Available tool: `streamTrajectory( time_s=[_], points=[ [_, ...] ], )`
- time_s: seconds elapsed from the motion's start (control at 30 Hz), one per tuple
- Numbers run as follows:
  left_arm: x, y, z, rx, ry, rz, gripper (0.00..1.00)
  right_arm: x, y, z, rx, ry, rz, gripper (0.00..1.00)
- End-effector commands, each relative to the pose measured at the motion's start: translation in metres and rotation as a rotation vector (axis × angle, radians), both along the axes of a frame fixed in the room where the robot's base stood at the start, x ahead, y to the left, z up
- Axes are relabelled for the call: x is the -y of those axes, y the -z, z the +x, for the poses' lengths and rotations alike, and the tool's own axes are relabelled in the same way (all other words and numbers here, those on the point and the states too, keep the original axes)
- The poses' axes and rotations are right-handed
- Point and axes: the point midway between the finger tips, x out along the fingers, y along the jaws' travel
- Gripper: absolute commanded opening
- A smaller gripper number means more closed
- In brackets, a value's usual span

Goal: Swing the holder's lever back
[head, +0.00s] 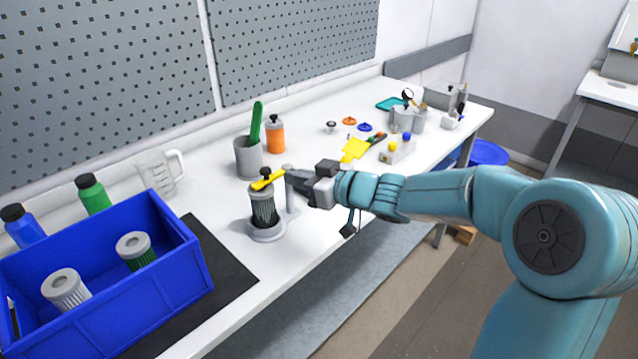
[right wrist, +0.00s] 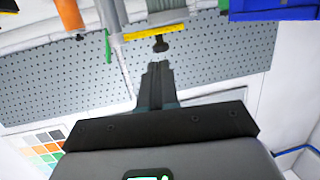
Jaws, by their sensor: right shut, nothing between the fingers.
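The holder (head: 267,234) stands on the white bench, with a round grey base and an upright post at its right. A dark ribbed cylinder (head: 263,211) sits upright in it. The yellow lever (head: 267,180) lies across the cylinder's top, by a black knob; the lever also shows in the right wrist view (right wrist: 143,35). My right gripper (head: 288,174) is shut and empty beside the lever's right end, at the top of the post. Its fingertips show in the right wrist view (right wrist: 157,68), pointing toward the black knob (right wrist: 160,44); I cannot tell whether they touch anything. My left gripper is out of view.
A blue crate (head: 140,300) with ribbed cylinders stands at the left on a dark mat (head: 235,275). A grey cup (head: 247,160) with a green tool and an orange bottle (head: 275,137) stand behind the holder. Small parts lie farther right. The bench's front edge runs below my right arm.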

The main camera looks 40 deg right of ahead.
Motion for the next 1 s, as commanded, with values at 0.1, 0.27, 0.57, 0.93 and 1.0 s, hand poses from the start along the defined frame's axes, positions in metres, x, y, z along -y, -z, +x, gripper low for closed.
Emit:
streamTrajectory(
  time_s=[0.1, 0.27, 0.57, 0.93, 1.0],
  points=[
    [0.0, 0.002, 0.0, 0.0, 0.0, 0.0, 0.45, -0.007, 0.005, 0.021, 0.0, -0.004, 0.001, 0.0],
    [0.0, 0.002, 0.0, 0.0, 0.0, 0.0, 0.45, -0.01, 0.008, 0.038, 0.0, -0.002, -0.001, 0.0],
    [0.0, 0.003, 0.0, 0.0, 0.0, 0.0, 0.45, -0.011, 0.009, 0.044, 0.001, 0.0, -0.001, 0.0],
    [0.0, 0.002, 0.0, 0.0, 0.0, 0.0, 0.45, -0.011, 0.009, 0.046, 0.0, 0.003, 0.0, 0.0],
    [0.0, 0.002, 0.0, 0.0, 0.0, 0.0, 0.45, -0.012, 0.009, 0.048, 0.0, 0.006, 0.0, 0.0]
  ],
)
